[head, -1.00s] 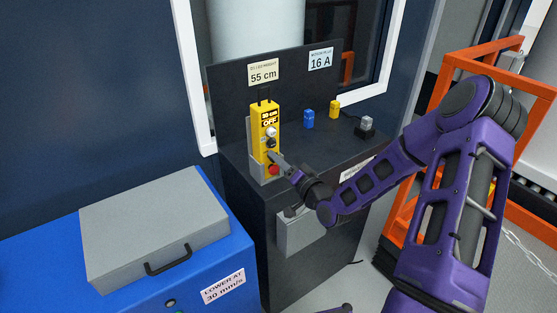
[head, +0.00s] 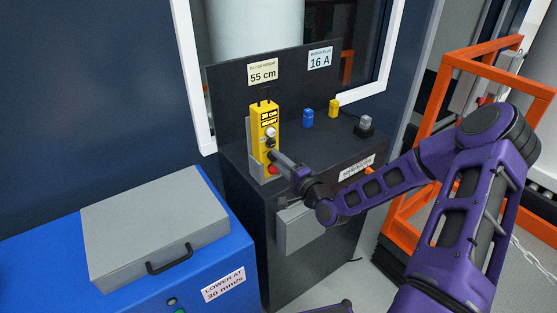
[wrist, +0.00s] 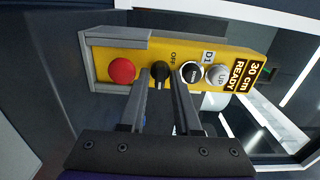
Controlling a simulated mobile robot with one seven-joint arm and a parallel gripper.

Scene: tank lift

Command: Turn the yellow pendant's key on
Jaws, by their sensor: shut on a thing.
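The yellow pendant (head: 265,120) stands upright in a grey holder on the dark cabinet's left front. In the wrist view the pendant (wrist: 240,60) lies sideways, with a red button (wrist: 122,70), the dark key (wrist: 160,72), a DOWN button (wrist: 191,71) and an UP button (wrist: 217,75). Its display (wrist: 250,77) reads "30 cm READY". An OFF label sits beside the key. My gripper (wrist: 160,84) is shut on the key, one finger on each side. In the head view my gripper (head: 277,158) reaches the pendant's front from the right.
A blue block (head: 307,118), a yellow block (head: 334,108) and a grey-topped black device (head: 365,126) stand on the cabinet top (head: 310,145). A blue console with a grey lid (head: 155,230) is at the left. An orange frame (head: 400,225) stands at the right, behind my arm.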

